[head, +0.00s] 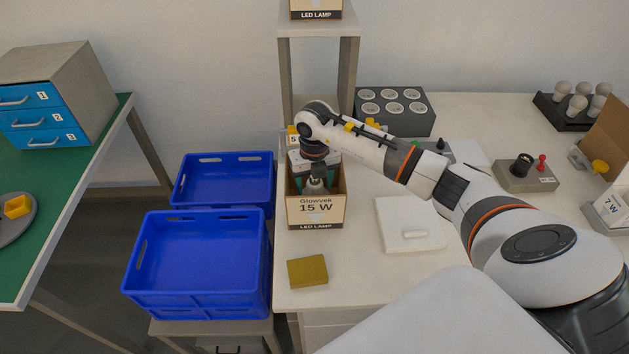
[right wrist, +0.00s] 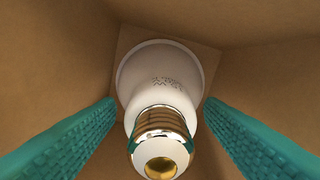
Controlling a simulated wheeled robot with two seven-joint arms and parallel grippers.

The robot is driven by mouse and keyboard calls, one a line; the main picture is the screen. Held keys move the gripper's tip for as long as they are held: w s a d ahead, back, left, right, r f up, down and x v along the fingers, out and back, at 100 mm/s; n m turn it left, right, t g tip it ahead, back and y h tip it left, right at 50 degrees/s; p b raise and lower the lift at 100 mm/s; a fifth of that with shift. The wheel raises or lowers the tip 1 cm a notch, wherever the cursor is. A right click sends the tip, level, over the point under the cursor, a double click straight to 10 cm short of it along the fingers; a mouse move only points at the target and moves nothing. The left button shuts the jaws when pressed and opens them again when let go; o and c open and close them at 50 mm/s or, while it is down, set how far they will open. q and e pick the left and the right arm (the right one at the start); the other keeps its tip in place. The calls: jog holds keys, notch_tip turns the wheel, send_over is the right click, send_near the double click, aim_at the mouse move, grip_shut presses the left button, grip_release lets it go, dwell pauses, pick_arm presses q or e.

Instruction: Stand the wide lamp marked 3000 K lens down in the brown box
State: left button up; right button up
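The brown box (head: 316,212), labelled Glowvek 15 W, stands open on the pale table. A white wide lamp (right wrist: 168,72) stands in it lens down, its gold screw base (right wrist: 160,140) towards the wrist camera. The lamp also shows inside the box in the head view (head: 315,187). Its printed mark is too small to read. My right gripper (right wrist: 160,102) reaches down into the box. Its teal fingers are spread on both sides of the lamp, with a small gap seen at each side. My left gripper is not in view.
Blue crates (head: 196,265) stand left of the table. A mustard block (head: 307,271) lies in front of the box, and a white plate (head: 408,228) lies to its right. A dark socket block (head: 410,117) stands behind my right arm. A shelf post rises behind the box.

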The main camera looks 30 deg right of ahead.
jog(key=shift+r, duration=0.4)
notch_tip(320, 180, up, 10)
jog(key=shift+r+b, duration=0.25)
jog(key=shift+b, duration=1)
jog(key=shift+r, duration=0.5)
